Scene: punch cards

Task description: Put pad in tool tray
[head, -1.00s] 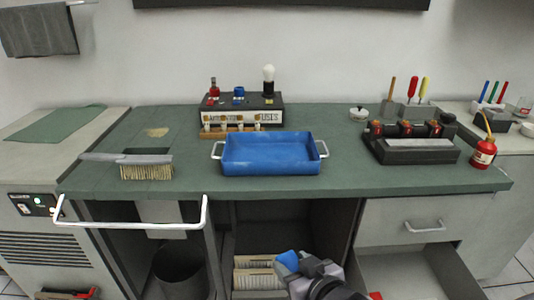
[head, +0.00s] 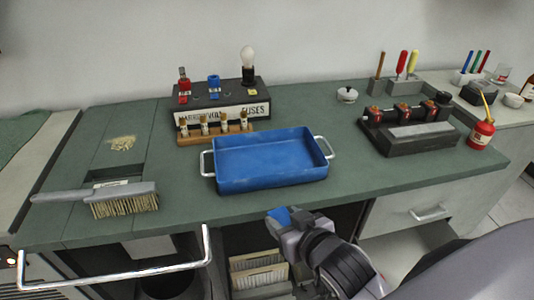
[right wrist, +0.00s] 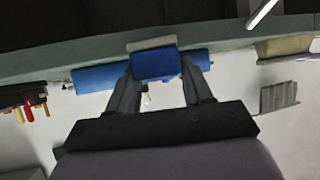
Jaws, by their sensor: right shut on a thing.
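The blue tool tray (head: 270,177) with two pale side handles stands empty on the green bench top in the head view. Part of it also shows in the right wrist view (right wrist: 98,78), behind the pad. My right gripper (head: 284,223) is in front of the bench's front edge, below and in front of the tray. It is shut on a small blue pad (head: 278,214), mostly hidden by the gripper in the head view. In the right wrist view, the pad (right wrist: 155,65) sits between the fingertips, with a pale grey strip along one side. My left gripper is not in view.
A brush (head: 115,200) lies left of the tray. A fuse box with a bulb (head: 225,115) stands behind it, a dark rack (head: 410,132) and red oil can (head: 482,128) to the right. An open drawer and a compartment with cards (head: 258,272) are below.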

